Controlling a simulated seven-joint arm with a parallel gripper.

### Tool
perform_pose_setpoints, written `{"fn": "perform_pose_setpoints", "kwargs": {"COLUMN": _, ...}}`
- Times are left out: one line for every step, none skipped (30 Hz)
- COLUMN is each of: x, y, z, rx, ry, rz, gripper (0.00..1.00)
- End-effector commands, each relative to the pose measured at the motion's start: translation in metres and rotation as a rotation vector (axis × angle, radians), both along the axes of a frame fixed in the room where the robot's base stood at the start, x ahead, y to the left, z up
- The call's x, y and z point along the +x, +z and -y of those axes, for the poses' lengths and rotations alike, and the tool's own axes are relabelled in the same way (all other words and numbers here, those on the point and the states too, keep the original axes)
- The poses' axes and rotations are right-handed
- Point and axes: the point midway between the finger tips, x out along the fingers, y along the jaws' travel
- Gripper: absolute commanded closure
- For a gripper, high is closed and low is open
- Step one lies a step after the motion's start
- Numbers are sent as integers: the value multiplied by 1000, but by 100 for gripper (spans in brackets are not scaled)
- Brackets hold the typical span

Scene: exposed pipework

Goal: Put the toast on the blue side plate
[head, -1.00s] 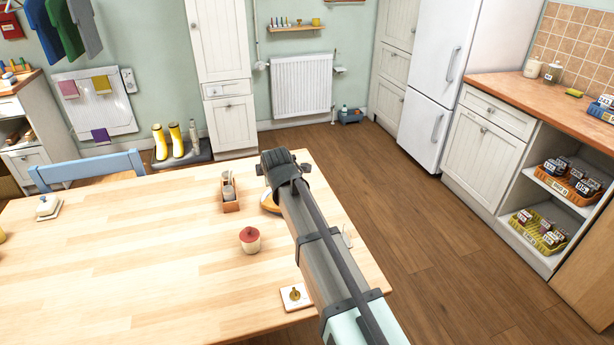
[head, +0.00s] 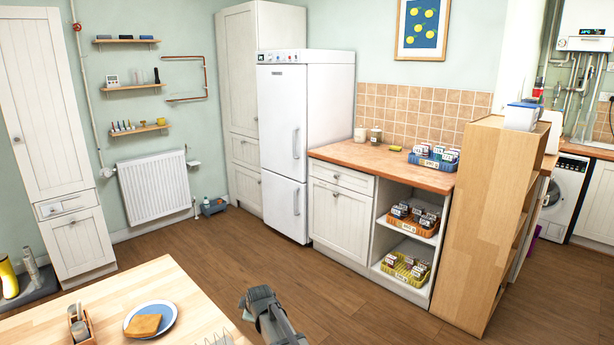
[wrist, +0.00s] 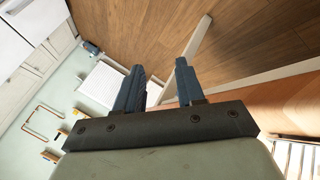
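A golden-brown slice of toast (head: 143,325) lies on a blue plate (head: 168,311) on the wooden table, at the bottom left of the head view. My gripper (head: 247,300) is to the right of the plate, apart from it, over the table's right edge. In the wrist view my gripper (wrist: 160,82) has its two fingers apart with nothing between them. The wrist view shows neither the toast nor the plate.
A wooden caddy (head: 79,328) stands left of the plate. A wire rack (head: 220,340) is partly in view near my arm. The table (head: 60,315) has bare room behind the plate. Open floor (head: 330,285) lies to the right, before the counter (head: 385,165).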

Motion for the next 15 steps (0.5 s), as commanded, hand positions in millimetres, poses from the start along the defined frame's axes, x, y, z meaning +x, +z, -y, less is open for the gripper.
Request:
{"fn": "perform_pose_setpoints", "kwargs": {"x": -5, "y": -23, "z": 26, "rx": 7, "ry": -52, "rz": -43, "gripper": 62}}
{"fn": "perform_pose_setpoints", "kwargs": {"x": -9, "y": -36, "z": 40, "rx": 13, "ry": -83, "rz": -69, "gripper": 62}}
{"fn": "perform_pose_setpoints", "kwargs": {"x": -15, "y": -53, "z": 55, "rx": 18, "ry": -121, "rz": -103, "gripper": 62}}
{"fn": "perform_pose_setpoints", "kwargs": {"x": -20, "y": -65, "z": 67, "rx": 21, "ry": -150, "rz": -129, "gripper": 62}}
{"fn": "perform_pose_setpoints", "kwargs": {"x": -27, "y": -78, "z": 78, "rx": 24, "ry": -178, "rz": -154, "gripper": 62}}
{"fn": "perform_pose_setpoints", "kwargs": {"x": -36, "y": -93, "z": 92, "rx": 25, "ry": -214, "rz": -189, "gripper": 62}}
{"fn": "perform_pose_setpoints", "kwargs": {"x": -44, "y": -105, "z": 103, "rx": 26, "ry": -243, "rz": -216, "gripper": 62}}
{"fn": "perform_pose_setpoints", "kwargs": {"x": -52, "y": -116, "z": 112, "rx": 28, "ry": -269, "rz": -241, "gripper": 62}}
{"fn": "perform_pose_setpoints", "kwargs": {"x": -64, "y": -131, "z": 125, "rx": 26, "ry": -305, "rz": -276, "gripper": 62}}
{"fn": "perform_pose_setpoints", "kwargs": {"x": -72, "y": -141, "z": 134, "rx": 26, "ry": -331, "rz": -303, "gripper": 62}}
{"fn": "perform_pose_setpoints", "kwargs": {"x": -82, "y": -152, "z": 143, "rx": 25, "ry": -359, "rz": -329, "gripper": 62}}
{"fn": "perform_pose_setpoints", "kwargs": {"x": -95, "y": -165, "z": 155, "rx": 22, "ry": -394, "rz": -363, "gripper": 62}}
{"fn": "perform_pose_setpoints", "kwargs": {"x": -105, "y": -175, "z": 164, "rx": 21, "ry": -421, "rz": -388, "gripper": 62}}
{"fn": "perform_pose_setpoints", "kwargs": {"x": -115, "y": -185, "z": 173, "rx": 19, "ry": -450, "rz": -413, "gripper": 62}}
{"fn": "perform_pose_setpoints", "kwargs": {"x": -129, "y": -197, "z": 184, "rx": 16, "ry": -486, "rz": -447, "gripper": 62}}
